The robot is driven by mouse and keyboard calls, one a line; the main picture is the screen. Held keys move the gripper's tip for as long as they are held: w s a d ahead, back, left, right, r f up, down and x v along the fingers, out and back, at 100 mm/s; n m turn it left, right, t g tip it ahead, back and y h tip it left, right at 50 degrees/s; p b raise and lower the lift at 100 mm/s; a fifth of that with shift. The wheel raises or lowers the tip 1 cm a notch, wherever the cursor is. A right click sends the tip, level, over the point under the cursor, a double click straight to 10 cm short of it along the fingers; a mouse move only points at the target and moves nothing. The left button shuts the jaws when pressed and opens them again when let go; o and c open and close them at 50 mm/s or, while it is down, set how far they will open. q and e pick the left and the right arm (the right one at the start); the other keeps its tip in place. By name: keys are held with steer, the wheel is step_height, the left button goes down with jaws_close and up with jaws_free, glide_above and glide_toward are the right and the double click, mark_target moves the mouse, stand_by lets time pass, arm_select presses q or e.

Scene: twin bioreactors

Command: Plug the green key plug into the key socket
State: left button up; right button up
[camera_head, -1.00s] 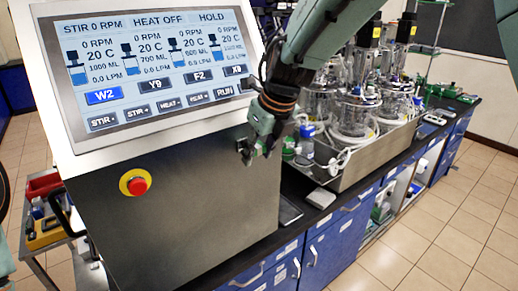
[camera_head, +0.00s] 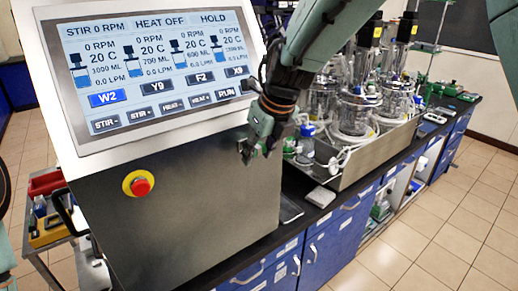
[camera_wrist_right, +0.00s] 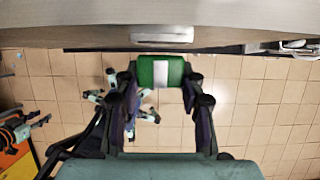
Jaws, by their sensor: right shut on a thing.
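The green key plug (camera_wrist_right: 146,72) has a white stripe across its middle. In the right wrist view it sits between the two fingertips of my right gripper (camera_wrist_right: 160,78), which is shut on it. In the head view my right gripper (camera_head: 247,153) is in front of the console's metal front, and the plug cannot be made out clearly. A pale block (camera_wrist_right: 162,36), which looks like the key socket, is on the grey console face just beyond the plug in the right wrist view. A gap shows between them. My left gripper is not in view.
The console (camera_head: 180,215) carries a lit screen (camera_head: 160,70) and a red stop button (camera_head: 139,186) on a yellow ring. Bioreactor vessels (camera_head: 355,110) stand in a metal tray on the dark bench to the right. A cart (camera_head: 50,225) is at the left.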

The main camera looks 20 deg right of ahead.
steer(key=shift+w+a+p, duration=0.2)
steer(key=shift+w+p, duration=0.35)
steer(key=shift+w, duration=0.2)
stand_by(0.4)
steer(key=o, duration=1.2)
steer(key=o, duration=0.6)
steer(key=shift+c, duration=0.2)
steer(key=v, duration=1.2)
